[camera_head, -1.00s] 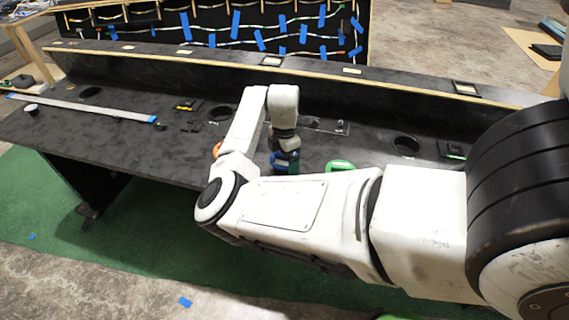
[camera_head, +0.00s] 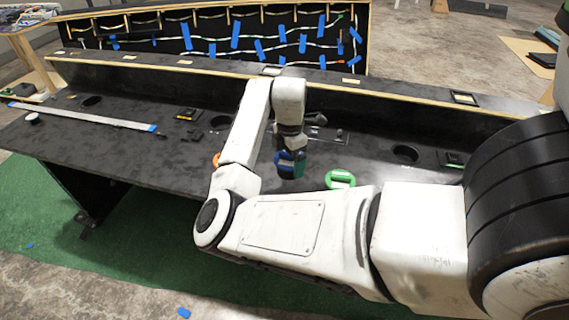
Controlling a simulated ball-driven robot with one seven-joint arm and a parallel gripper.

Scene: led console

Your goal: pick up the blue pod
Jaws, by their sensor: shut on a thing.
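The blue pod (camera_head: 285,165) is at the end of my arm, above the black console top (camera_head: 120,155). My gripper (camera_head: 290,158) is shut on it, its fingers dark against the pod and partly hidden. The pod looks blue with a teal side. Whether it is clear of the console surface is hard to tell from this angle.
A green ring-shaped pod (camera_head: 340,179) lies on the console right of my gripper. An orange thing (camera_head: 216,160) is mostly hidden behind my arm. Round holes (camera_head: 405,153) and a long pale strip (camera_head: 85,116) mark the console. A raised back ledge (camera_head: 350,95) runs behind.

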